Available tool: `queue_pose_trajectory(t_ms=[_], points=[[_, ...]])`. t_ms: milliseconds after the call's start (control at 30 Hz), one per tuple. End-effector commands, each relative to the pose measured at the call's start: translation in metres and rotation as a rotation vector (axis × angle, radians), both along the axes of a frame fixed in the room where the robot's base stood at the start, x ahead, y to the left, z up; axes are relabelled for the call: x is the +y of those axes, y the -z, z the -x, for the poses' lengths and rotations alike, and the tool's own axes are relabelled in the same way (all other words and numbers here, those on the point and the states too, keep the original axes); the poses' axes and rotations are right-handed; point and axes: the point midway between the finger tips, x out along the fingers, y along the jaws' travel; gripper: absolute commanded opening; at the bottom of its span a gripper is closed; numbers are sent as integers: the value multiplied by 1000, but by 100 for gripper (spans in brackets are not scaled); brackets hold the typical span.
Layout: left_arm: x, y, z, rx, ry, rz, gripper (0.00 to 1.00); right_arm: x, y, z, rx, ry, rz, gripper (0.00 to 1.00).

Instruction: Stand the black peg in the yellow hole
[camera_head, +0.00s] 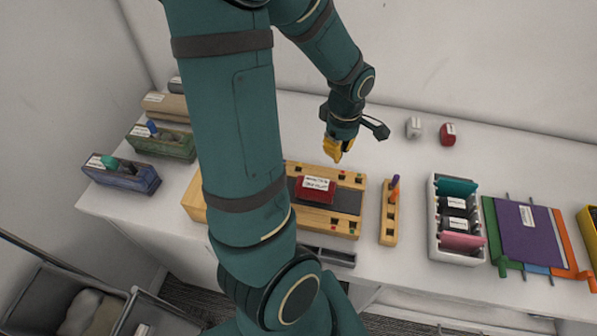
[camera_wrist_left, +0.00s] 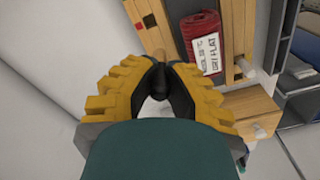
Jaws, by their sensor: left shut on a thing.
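My left gripper (camera_head: 335,150) has yellow fingers and hangs over the far edge of the wooden board (camera_head: 349,223). In the left wrist view its fingers (camera_wrist_left: 158,80) are closed around a dark, rounded piece, which looks like the black peg (camera_wrist_left: 158,85). Most of the peg is hidden by the fingers and dark pads. The board has square holes with small coloured marks along its edges. I cannot clearly make out a yellow mark. A red labelled block (camera_head: 316,189) sits in the board's middle and also shows in the left wrist view (camera_wrist_left: 202,43). My right gripper is not in view.
A narrow wooden rack (camera_head: 389,229) holds an orange and purple peg. Right of it are a white divided tray (camera_head: 436,240) and a purple folder (camera_head: 526,235). Small boxes stand at left. My left arm hides the board's left part. The back strip of table is mostly clear.

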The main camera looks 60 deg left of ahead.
Motion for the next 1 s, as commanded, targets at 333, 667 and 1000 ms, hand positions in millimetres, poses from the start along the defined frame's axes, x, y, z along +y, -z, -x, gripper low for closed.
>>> queue_pose_trajectory(t_ms=[333, 667, 1000], points=[[59, -6, 55, 1, -114, 0, 0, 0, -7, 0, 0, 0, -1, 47], [71, 14, 70, 4, -134, 4, 0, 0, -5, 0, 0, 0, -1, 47], [72, 57, 70, 1, -136, 1, 0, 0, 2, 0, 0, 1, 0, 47]])
